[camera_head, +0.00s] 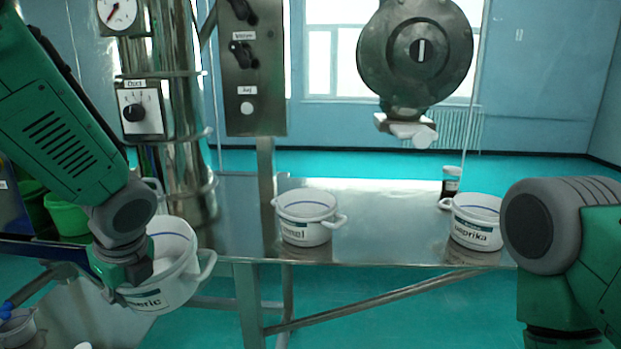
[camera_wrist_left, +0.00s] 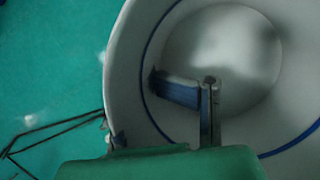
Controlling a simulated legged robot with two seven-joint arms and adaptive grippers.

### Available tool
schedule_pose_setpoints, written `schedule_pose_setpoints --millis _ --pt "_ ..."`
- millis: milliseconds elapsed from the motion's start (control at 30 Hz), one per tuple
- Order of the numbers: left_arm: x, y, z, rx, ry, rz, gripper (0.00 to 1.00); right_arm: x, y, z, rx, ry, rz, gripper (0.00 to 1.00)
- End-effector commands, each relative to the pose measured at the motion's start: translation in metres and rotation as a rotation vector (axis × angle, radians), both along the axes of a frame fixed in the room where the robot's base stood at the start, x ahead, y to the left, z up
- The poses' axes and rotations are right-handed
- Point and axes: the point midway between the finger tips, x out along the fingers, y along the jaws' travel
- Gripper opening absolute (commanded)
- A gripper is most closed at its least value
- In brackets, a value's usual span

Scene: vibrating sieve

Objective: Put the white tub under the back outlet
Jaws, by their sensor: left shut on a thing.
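A white tub (camera_head: 180,270) with a blue line inside and a label ending in "eric" hangs in my left gripper (camera_head: 128,272), at the lower left of the head view, off the near left of the steel table. The gripper is shut on the tub's wall. In the left wrist view the tub (camera_wrist_left: 250,60) fills the right side, with part of the left gripper (camera_wrist_left: 195,95) inside it; its inside looks empty. A steel column (camera_head: 178,130) stands behind it at the left. I cannot tell which part is the back outlet. My right gripper is out of view; only its arm shows at the right.
On the steel table (camera_head: 360,215) stand a white tub (camera_head: 305,222) at the middle, a "paprika" tub (camera_head: 475,228) at the right and a dark jar (camera_head: 450,183). A control panel (camera_head: 255,75) rises at the table's back. Green buckets (camera_head: 68,215) stand at the left.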

Motion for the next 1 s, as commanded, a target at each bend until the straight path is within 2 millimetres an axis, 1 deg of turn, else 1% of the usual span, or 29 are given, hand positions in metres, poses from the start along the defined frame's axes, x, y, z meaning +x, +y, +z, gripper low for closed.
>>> schedule_pose_setpoints --millis 33,167,400,600,700,833,900,1000 --pt "-0.003 -0.003 -0.013 0.005 0.004 0.092 0.0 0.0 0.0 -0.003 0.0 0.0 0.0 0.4" --pt "-0.014 -0.012 -0.04 0.004 0.004 0.392 0.0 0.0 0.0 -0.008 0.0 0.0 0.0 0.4" --pt "-0.042 -0.029 -0.09 0.0 0.005 0.996 0.0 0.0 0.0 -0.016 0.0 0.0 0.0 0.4" --pt "-0.069 -0.045 -0.128 0.0 0.006 1.496 0.0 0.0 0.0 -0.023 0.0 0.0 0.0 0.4" --pt "-0.081 -0.053 -0.142 0.0 0.005 1.701 0.0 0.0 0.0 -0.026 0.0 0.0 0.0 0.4" --pt "-0.092 -0.061 -0.155 -0.002 0.0 1.888 0.0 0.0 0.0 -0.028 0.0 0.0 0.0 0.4" --pt "-0.096 -0.063 -0.159 -0.001 -0.002 1.952 0.0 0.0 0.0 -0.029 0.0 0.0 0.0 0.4" --pt "-0.099 -0.065 -0.162 -0.001 -0.007 1.999 0.0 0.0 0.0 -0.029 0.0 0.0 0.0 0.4"
